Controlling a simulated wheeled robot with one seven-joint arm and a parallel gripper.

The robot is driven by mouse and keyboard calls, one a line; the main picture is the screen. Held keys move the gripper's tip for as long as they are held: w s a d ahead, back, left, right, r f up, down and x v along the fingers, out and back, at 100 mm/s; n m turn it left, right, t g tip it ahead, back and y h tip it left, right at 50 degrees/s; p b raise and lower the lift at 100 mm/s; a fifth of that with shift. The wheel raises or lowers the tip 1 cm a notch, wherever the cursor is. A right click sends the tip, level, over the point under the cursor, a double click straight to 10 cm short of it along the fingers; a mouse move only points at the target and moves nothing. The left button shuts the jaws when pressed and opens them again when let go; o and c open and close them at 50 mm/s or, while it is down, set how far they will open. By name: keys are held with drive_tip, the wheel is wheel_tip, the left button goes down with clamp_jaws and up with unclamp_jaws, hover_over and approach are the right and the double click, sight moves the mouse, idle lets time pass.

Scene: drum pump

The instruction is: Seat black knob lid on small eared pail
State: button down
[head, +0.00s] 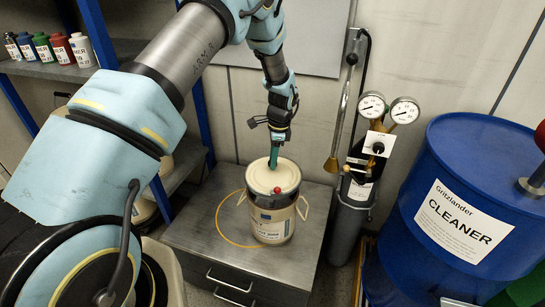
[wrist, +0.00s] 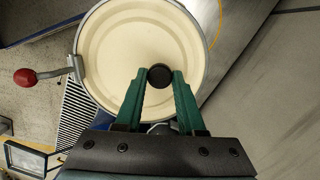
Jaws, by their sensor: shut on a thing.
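The small eared pail (head: 272,226) stands upright on a grey cabinet, with a label on its front and a pale ear at each side. A round cream lid (head: 262,177) covers its top; it also shows in the wrist view (wrist: 120,50). A black knob (wrist: 160,77) sits between my fingertips. My gripper (head: 274,163) points down over the lid and is shut on the knob. The knob is hidden in the head view. I cannot tell whether the lid is fully down on the rim. A red-tipped lever (head: 277,190) is at the rim's front.
An orange ring (head: 218,225) lies around the pail on the cabinet top (head: 190,232). A gas cylinder with two gauges (head: 388,108) stands behind right. A large blue drum (head: 450,160) is at the right. Several small bottles (head: 62,50) stand on the left shelf.

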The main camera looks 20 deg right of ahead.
drive_tip(key=shift+f+b, duration=1.35)
drive_tip(key=shift+f, duration=1.25)
drive_tip(key=shift+a+f+b, duration=0.1)
drive_tip(key=shift+f+b, duration=0.35)
drive_tip(key=c, duration=0.8)
unclamp_jaws()
drive_tip(key=shift+r, duration=0.1)
drive_tip(key=shift+s+d+r+p, duration=0.1)
drive_tip(key=shift+d+r+p, duration=0.1)
drive_tip(key=shift+r+p, duration=1.2)
drive_tip(key=shift+s+d+r+p, duration=0.15)
drive_tip(key=shift+r+p, duration=0.5)
drive_tip(key=shift+r, duration=1.5)
drive_tip(key=shift+w+d+r+p, duration=0.1)
drive_tip(key=shift+d+r+p, duration=0.15)
drive_tip(key=shift+r+p, duration=1.15)
drive_tip(key=shift+r+b, duration=0.4)
drive_tip(key=shift+b, duration=0.05)
